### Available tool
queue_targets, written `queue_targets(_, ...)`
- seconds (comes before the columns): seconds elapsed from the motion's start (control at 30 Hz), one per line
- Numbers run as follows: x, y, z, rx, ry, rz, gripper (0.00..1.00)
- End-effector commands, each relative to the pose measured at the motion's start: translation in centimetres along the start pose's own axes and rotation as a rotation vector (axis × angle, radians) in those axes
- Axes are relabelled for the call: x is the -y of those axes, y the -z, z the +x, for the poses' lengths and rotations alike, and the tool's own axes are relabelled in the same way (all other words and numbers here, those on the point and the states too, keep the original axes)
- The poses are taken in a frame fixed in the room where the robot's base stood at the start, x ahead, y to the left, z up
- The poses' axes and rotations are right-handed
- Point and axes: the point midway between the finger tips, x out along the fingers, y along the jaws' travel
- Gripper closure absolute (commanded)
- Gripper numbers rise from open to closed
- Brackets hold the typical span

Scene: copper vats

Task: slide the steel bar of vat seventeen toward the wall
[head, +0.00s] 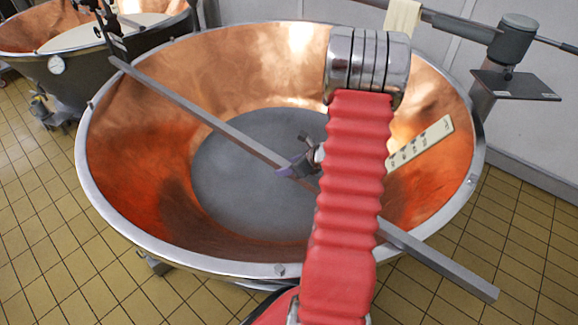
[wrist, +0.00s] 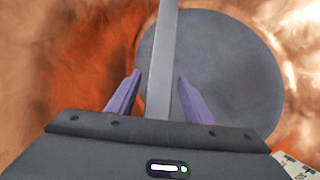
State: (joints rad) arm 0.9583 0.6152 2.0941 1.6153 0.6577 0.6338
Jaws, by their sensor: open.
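The steel bar (head: 205,117) lies across the rim of the copper vat (head: 85,165), running from upper left to lower right, with its near right end sticking out past the rim. My gripper (head: 298,168) is at the middle of the bar, over the vat's grey bottom (head: 235,180). In the wrist view the bar (wrist: 161,55) runs between the two purple fingers (wrist: 158,90). The fingers are open, with a gap visible on each side of the bar. My red-sleeved arm hides part of the bar in the head view. I see no number on the vat.
A second copper vat (head: 75,75) stands at the upper left. A marked pale strip (head: 422,143) is at the vat's right side. Tiled floor (head: 45,260) surrounds the vat.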

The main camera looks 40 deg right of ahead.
Motion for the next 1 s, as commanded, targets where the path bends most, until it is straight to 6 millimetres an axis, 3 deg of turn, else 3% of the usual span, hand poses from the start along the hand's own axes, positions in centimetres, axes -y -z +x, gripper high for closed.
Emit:
queue_targets(0.2, -0.01, -0.01, 0.00, 0.000, 0.000, -0.001, 0.54)
queue_targets(0.83, -0.03, -0.03, 0.00, 0.000, -0.001, -0.001, 0.98)
queue_targets(1.0, -0.03, -0.04, 0.00, 0.000, -0.001, -0.001, 1.00)
